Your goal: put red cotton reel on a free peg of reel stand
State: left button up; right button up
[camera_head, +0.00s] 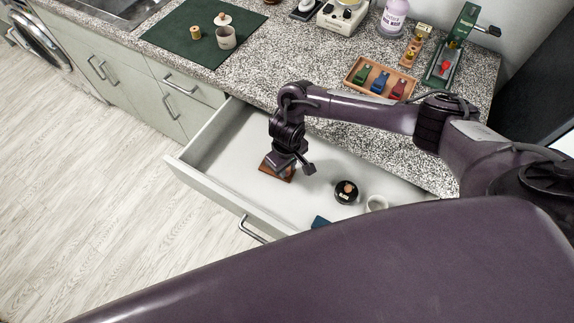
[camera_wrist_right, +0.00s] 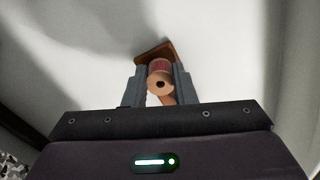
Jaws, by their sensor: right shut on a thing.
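My right gripper (camera_head: 289,163) is low inside the open drawer. In the right wrist view its fingers (camera_wrist_right: 159,88) are shut on the red cotton reel (camera_wrist_right: 160,79), which has reddish thread and a pale wooden end with a dark hole. In the head view the gripper hides the reel. A flat brown wooden piece (camera_head: 268,168) lies below the gripper and also shows behind the reel in the wrist view (camera_wrist_right: 155,50); I cannot tell whether they touch. A small wooden stand with yellowish reel-like pieces (camera_head: 411,54), seemingly the reel stand, is on the counter; its pegs are too small to make out.
The drawer (camera_head: 222,200) also holds a round black item (camera_head: 346,191), a pale cup (camera_head: 377,203) and a blue item (camera_head: 320,222). A wooden tray (camera_head: 353,66) with coloured pieces and a green device (camera_head: 459,33) stand on the counter. Bare counter lies left of the tray.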

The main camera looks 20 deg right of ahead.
jog(key=o, duration=1)
notch_tip(320, 180, up, 8)
jog(key=shift+f+p, duration=0.1)
jog(key=shift+p, duration=0.5)
